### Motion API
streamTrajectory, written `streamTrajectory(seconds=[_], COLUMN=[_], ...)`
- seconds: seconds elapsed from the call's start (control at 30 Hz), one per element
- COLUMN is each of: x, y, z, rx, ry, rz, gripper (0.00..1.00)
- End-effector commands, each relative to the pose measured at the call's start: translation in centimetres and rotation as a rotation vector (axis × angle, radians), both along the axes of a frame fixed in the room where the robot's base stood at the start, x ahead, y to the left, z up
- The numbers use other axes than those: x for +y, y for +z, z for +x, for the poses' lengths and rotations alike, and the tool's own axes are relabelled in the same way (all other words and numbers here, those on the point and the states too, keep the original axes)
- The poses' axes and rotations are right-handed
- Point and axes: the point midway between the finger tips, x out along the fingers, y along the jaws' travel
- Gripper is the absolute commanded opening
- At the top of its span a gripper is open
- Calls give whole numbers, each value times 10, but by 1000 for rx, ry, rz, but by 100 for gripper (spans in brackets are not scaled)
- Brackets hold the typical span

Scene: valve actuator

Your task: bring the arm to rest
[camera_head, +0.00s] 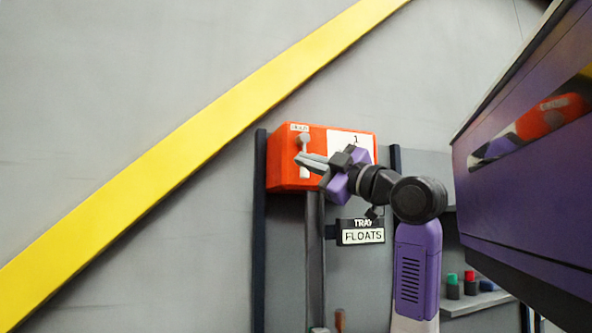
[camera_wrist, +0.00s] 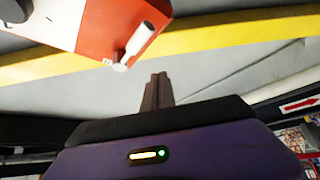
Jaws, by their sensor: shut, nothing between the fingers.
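My gripper (camera_head: 306,161) is at the front of the orange valve actuator box (camera_head: 287,171) in the head view, its fingers shut and empty. The fingers also show in the wrist view (camera_wrist: 158,82), together and pointing away from the purple gripper body. A white lever handle (camera_head: 303,143) sits on the box's left face. In the wrist view, the white lever (camera_wrist: 138,45) is up and left of the fingertips, with a visible gap between them. My arm, purple and black, reaches in from the right in the head view.
A black sign reading TRAY FLOATS (camera_head: 362,236) hangs below the box. A grey pipe (camera_head: 315,250) runs down from it, with dark posts beside it. A shelf (camera_head: 478,304) with small coloured-capped items is at the lower right. A yellow diagonal band (camera_head: 190,135) crosses the grey wall.

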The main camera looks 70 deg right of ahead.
Motion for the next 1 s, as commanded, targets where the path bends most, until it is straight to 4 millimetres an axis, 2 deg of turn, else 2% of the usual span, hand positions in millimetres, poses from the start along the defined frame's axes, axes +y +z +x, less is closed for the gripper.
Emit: streamTrajectory(seconds=[0.1,0.3,0.7,0.87,0.97,1.0], x=[6,12,14,16,20,17], y=[-1,0,1,22,44,46], z=[-22,-44,-49,-59,-74,-80], rx=[-3,0,-5,-119,-241,-289], ry=[-3,-1,5,24,23,23], rz=[-2,-1,10,31,26,36], gripper=[0,0,0,0,0,0])
